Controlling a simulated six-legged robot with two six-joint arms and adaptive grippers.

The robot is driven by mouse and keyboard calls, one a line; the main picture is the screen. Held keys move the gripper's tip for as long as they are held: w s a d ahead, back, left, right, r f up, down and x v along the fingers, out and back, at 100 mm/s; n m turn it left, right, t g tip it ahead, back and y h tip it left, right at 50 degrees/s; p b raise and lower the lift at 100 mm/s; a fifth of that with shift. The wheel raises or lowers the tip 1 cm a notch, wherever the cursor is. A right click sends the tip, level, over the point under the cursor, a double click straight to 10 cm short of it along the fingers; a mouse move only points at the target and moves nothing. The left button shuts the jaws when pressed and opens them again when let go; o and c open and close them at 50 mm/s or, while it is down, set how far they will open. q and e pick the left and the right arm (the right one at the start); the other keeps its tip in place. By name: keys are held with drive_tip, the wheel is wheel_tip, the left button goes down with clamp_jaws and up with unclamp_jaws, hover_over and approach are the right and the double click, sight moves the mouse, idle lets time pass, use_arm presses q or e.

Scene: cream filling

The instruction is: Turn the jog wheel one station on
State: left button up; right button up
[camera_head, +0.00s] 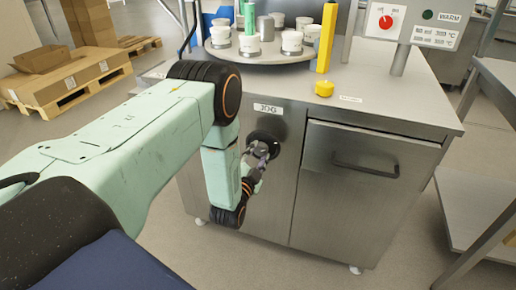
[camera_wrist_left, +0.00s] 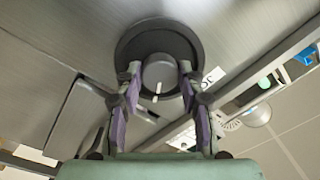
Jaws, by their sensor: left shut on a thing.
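The jog wheel (camera_head: 264,137) is a dark round disc on the front of the steel cabinet, under a JOG label (camera_head: 268,109). In the left wrist view, the wheel's dark ring (camera_wrist_left: 128,45) surrounds a grey hub (camera_wrist_left: 160,72) with a white mark pointing down in the picture. My left gripper (camera_head: 260,152) is at the wheel. In the left wrist view its two fingers (camera_wrist_left: 158,76) lie on either side of the hub and are shut on it. The gripper hides part of the wheel in the head view. My right gripper is not in view.
Above, a round turntable (camera_head: 262,58) carries several white cups. A drawer handle (camera_head: 366,170) is right of the wheel. A control panel (camera_head: 414,22) with a red dial is at upper right.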

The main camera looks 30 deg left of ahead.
use_arm(q)
drive_tip(key=m+p, duration=0.2)
drive_tip(key=m, duration=0.1)
drive_tip(key=shift+m, duration=0.3)
drive_tip(key=shift+m+p, duration=0.7)
drive_tip(key=shift+m, duration=0.9)
drive_tip(key=o, duration=1.2)
drive_tip(key=shift+c, duration=0.2)
drive_tip(key=shift+s, duration=0.1)
drive_tip(key=v, duration=1.1)
drive_tip(key=shift+s, duration=0.4)
